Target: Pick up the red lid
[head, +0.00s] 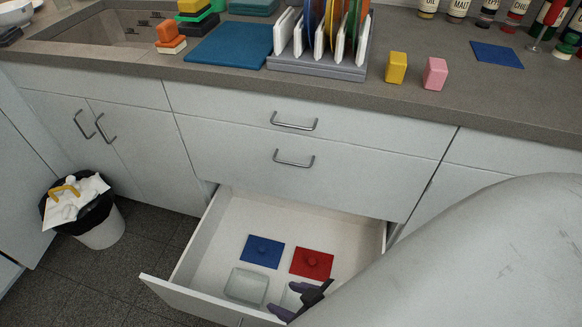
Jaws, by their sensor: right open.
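The red lid (311,263) is a flat square with a round knob. It lies on the bottom of the open drawer (229,210), right of a blue lid (262,251). My right gripper (300,299) is open, over the front part of the drawer, just nearer to me than the red lid. It looks apart from the lid, though its height above the drawer is hard to tell. My right arm covers the lower right of the view. My left gripper is not in view.
Clear containers (246,286) sit in the drawer's front, one partly hidden by my gripper. The drawer's front panel (205,300) and the counter edge (240,79) bound the space. A trash bin (101,233) stands at left. The drawer's back area is empty.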

